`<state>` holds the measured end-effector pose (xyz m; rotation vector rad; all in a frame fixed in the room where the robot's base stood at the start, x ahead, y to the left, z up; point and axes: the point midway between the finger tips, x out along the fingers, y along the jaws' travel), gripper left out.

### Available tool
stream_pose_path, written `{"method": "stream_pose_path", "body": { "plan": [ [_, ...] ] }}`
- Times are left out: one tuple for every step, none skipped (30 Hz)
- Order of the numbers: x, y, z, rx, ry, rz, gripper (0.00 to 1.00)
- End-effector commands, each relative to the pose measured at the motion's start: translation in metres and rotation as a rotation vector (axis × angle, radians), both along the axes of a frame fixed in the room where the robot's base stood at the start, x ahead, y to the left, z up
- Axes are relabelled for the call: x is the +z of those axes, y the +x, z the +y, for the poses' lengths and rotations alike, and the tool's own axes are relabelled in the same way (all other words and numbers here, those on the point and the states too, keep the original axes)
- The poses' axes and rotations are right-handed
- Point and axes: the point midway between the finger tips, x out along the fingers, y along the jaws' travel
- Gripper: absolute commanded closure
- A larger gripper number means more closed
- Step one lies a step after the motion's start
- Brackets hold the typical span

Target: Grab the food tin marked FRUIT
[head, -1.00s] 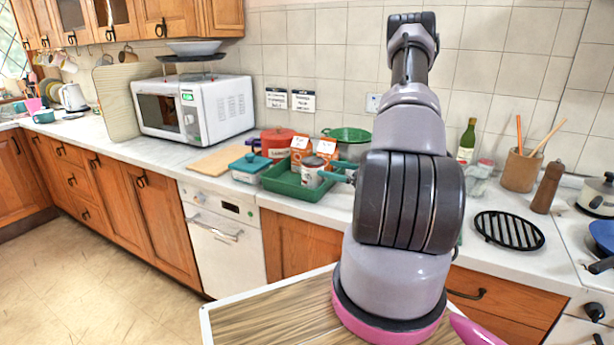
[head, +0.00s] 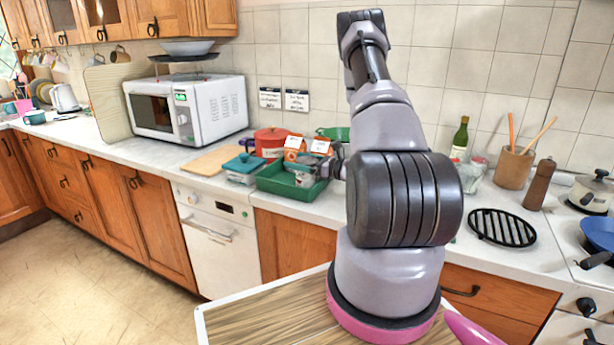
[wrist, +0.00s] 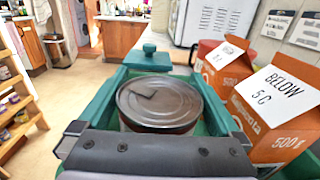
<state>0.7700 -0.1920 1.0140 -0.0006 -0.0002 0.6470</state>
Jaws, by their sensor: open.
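A tin (wrist: 158,103) with a grey metal lid stands upright in the green tray (wrist: 98,100) in the wrist view. Its lid faces up toward the camera; its label is mostly hidden, so I cannot read any marking. My gripper (wrist: 157,138) is open, its dark body across the bottom of the wrist view, close to the near side of the tin. I cannot tell whether it touches. In the head view my gripper (head: 322,168) is over the right part of the green tray (head: 283,184), largely covering the tin.
A teal-lidded dish (head: 247,166) sits left of the tray, and a red pot (head: 272,140) behind. A cutting board (head: 210,161) lies further left.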

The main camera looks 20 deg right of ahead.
Motion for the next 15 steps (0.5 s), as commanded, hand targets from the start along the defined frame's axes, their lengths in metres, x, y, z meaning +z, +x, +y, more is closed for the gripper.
{"method": "stream_pose_path", "body": {
  "plan": [
    [-0.0001, -0.0001, -0.0001, 0.000, 0.000, 0.000, 0.00],
    [-0.0001, -0.0001, -0.0001, 0.000, 0.000, 0.000, 0.08],
    [-0.0001, -0.0002, 0.0000, 0.000, 0.000, 0.000, 0.23],
    [-0.0001, -0.0002, 0.0000, 0.000, 0.000, 0.000, 0.34],
    [-0.0001, -0.0002, 0.0000, 0.000, 0.000, 0.000, 0.46],
    [-0.0001, -0.0002, 0.0000, 0.000, 0.000, 0.000, 0.61],
    [-0.0001, -0.0002, 0.0000, 0.000, 0.000, 0.000, 0.73],
    [-0.0001, -0.0002, 0.0000, 0.000, 0.000, 0.000, 0.84],
    [-0.0001, -0.0003, -0.0001, 0.000, 0.000, 0.000, 0.99],
    [0.0004, 0.0000, -0.0001, 0.000, 0.001, -0.001, 1.00],
    [0.0004, 0.0000, -0.0001, 0.000, 0.001, -0.001, 1.00],
    [0.0004, -0.0001, -0.0002, 0.000, 0.001, -0.001, 1.00],
    [0.0004, -0.0001, -0.0002, 0.000, 0.001, -0.001, 1.00],
    [0.0004, -0.0001, -0.0002, 0.000, 0.001, -0.001, 1.00],
    [0.0005, -0.0001, -0.0002, 0.000, 0.001, -0.001, 1.00]
  ]
}}
